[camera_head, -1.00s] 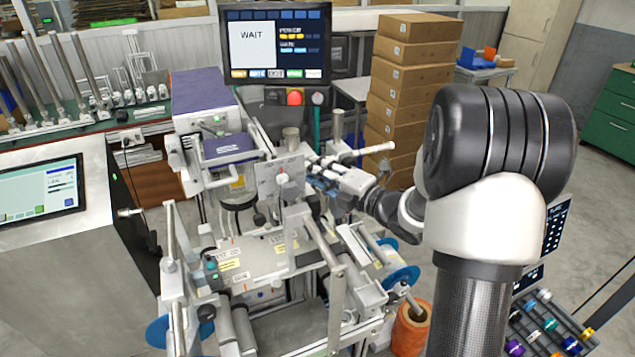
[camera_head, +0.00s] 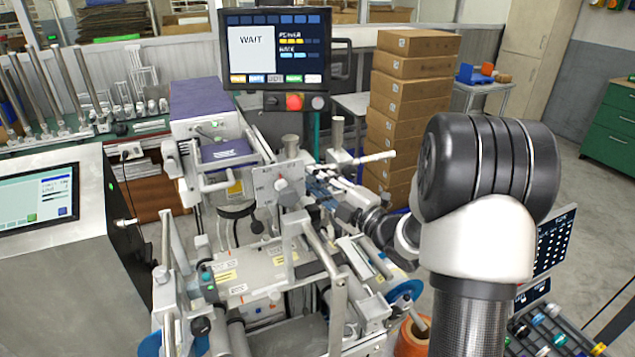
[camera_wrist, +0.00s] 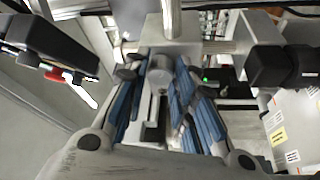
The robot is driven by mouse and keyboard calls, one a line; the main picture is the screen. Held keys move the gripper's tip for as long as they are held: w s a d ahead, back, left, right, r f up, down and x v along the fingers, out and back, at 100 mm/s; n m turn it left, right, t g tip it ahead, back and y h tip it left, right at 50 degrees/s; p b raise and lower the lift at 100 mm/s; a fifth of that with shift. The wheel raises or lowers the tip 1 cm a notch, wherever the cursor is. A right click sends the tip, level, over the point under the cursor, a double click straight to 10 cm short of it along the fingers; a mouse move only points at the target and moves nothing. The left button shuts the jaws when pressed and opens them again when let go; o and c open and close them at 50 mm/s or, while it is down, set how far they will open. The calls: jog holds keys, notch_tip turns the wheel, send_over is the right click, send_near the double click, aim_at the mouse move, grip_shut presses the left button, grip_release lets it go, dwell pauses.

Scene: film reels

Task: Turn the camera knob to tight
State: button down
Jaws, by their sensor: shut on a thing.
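The camera knob (camera_wrist: 160,70) shows in the wrist view as a grey round piece between the blue-padded fingers of my gripper (camera_wrist: 158,98). My gripper is shut on it. In the head view my gripper (camera_head: 318,187) reaches in from the right, beside a light upright plate (camera_head: 279,186) with a small round knob on its face. The held knob is mostly hidden by the fingers there, and I cannot read its marking or tell how tight it is.
The grey machine has several posts and rollers around my gripper. A monitor (camera_head: 277,48) reading WAIT stands behind, above a red button (camera_head: 294,102). Stacked cardboard boxes (camera_head: 410,110) stand behind right. A touchscreen cabinet (camera_head: 50,240) is at left. Open floor lies at far right.

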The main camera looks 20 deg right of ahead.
jog(key=c, duration=1.3)
grip_release()
jog(key=v, duration=1.2)
